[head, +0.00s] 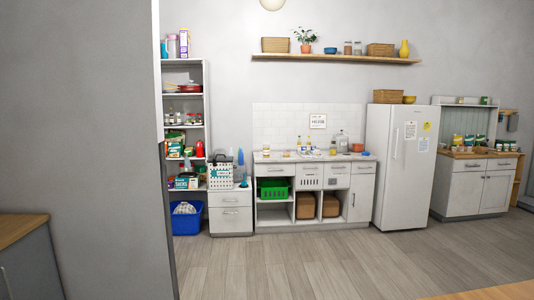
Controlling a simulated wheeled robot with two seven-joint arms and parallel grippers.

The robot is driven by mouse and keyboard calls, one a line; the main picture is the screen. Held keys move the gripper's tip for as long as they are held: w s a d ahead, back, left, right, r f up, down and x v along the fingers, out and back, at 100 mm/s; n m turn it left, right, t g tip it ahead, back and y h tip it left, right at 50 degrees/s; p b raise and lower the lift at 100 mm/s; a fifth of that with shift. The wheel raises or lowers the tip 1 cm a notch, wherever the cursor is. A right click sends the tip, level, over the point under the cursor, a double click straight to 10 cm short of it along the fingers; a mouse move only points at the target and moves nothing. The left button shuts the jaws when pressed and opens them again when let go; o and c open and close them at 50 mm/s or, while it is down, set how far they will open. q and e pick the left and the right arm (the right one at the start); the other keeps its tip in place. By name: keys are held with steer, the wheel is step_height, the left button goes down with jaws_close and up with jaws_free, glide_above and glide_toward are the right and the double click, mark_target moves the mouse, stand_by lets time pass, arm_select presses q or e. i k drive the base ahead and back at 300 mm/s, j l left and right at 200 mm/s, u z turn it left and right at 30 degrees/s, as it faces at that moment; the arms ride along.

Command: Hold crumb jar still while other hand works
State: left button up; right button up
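Neither of my grippers is in the head view. I cannot tell which thing is the crumb jar. More jars (196,119) stand in the tall shelf unit at the left. All are too far off to read.
A grey wall (75,130) blocks the near left. A white fridge (398,160) stands right of the counter, with another cabinet (470,190) beyond it. A wooden surface edge (495,293) shows at the bottom right. The wooden floor (300,262) between is clear.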

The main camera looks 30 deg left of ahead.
mark_target(266, 149)
steer(key=i+j, duration=2)
steer(key=i, duration=0.25)
steer(key=i+j+z, duration=0.1)
steer(key=i+j, duration=1.9)
steer(key=i, duration=0.25)
steer(key=i+j, duration=0.2)
steer(key=j, duration=0.15)
steer(key=i+j, duration=0.15)
steer(key=j, duration=0.2)
steer(key=i+j, duration=0.2)
steer(key=j, duration=0.15)
steer(key=i+j, duration=0.15)
steer(key=j, duration=0.2)
steer(key=i+j, duration=0.2)
steer(key=j+z, duration=0.05)
steer(key=j, duration=0.05)
